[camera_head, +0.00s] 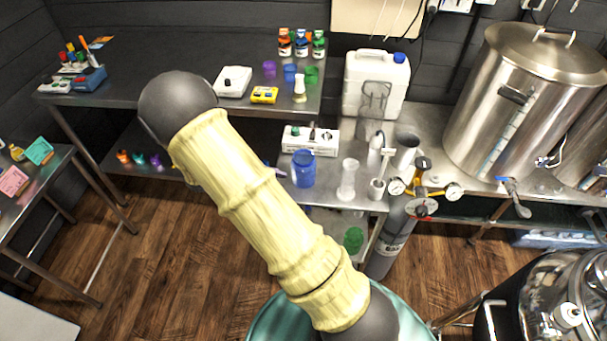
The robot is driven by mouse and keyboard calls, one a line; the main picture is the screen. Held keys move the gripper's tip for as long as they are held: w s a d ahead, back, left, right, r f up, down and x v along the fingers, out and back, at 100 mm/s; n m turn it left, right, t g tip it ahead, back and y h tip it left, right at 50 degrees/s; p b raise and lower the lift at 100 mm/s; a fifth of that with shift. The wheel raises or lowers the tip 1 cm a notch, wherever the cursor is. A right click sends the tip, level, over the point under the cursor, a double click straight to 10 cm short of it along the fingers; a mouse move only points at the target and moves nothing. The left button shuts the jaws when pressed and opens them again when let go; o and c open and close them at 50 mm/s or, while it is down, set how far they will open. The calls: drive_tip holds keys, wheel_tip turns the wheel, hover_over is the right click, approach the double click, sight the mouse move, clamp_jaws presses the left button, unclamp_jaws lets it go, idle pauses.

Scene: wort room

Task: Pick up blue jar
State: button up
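A translucent blue jar (303,169) stands upright near the left end of the steel bench, just right of my arm. Its front side is unobstructed. My beige arm link with dark round joints crosses the middle of the view from bottom right to upper left. My gripper does not show, so its opening and place relative to the jar cannot be seen. A smaller blue cup (290,73) stands on the back table between a purple and a green cup.
A clear cylinder (347,180) stands right of the jar, and a white device (310,140) lies behind it. A gas cylinder with gauges (395,235) stands at the bench front. A large steel kettle (525,105) fills the right. Wooden floor (150,260) is clear at left.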

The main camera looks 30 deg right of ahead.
sight(293, 169)
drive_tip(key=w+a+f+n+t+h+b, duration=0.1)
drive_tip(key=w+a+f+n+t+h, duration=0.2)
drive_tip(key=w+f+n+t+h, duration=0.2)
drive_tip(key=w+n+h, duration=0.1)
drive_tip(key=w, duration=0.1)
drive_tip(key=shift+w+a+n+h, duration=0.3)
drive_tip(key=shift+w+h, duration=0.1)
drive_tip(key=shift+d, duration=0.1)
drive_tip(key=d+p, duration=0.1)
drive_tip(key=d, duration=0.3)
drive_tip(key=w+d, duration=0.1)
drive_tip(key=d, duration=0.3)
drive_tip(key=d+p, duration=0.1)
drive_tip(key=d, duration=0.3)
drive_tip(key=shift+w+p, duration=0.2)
drive_tip(key=shift+p, duration=0.1)
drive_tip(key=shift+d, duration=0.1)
